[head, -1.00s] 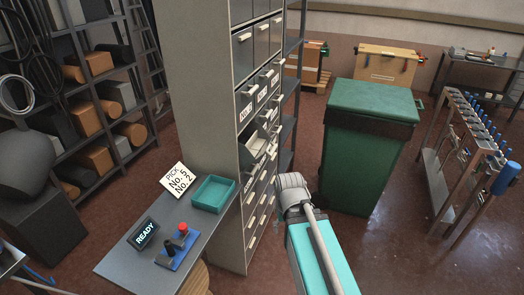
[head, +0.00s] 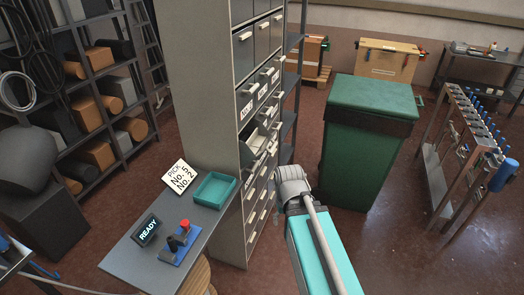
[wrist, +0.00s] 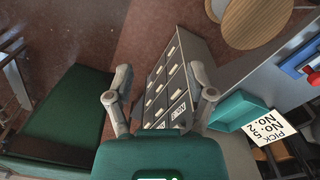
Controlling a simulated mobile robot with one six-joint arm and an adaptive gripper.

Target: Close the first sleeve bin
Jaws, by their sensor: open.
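The tall grey cabinet (head: 208,110) holds columns of sleeve bins with pale handles. One bin (head: 258,141) in the middle rows sticks out from the cabinet front; the bins around it look flush. I cannot read its label. In the wrist view my gripper (wrist: 160,82) is open and empty, its two grey fingers apart on either side of the cabinet's bin fronts (wrist: 160,92). I cannot tell the gap between the fingers and the bins.
A green lidded bin (head: 365,150) stands close to the right of my arm. A grey table (head: 135,258) left of the cabinet bears a teal tray (head: 214,190), a pick card (head: 181,177), a READY sign (head: 147,230) and a blue switch box (head: 180,252). A tool rack (head: 450,185) stands far right.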

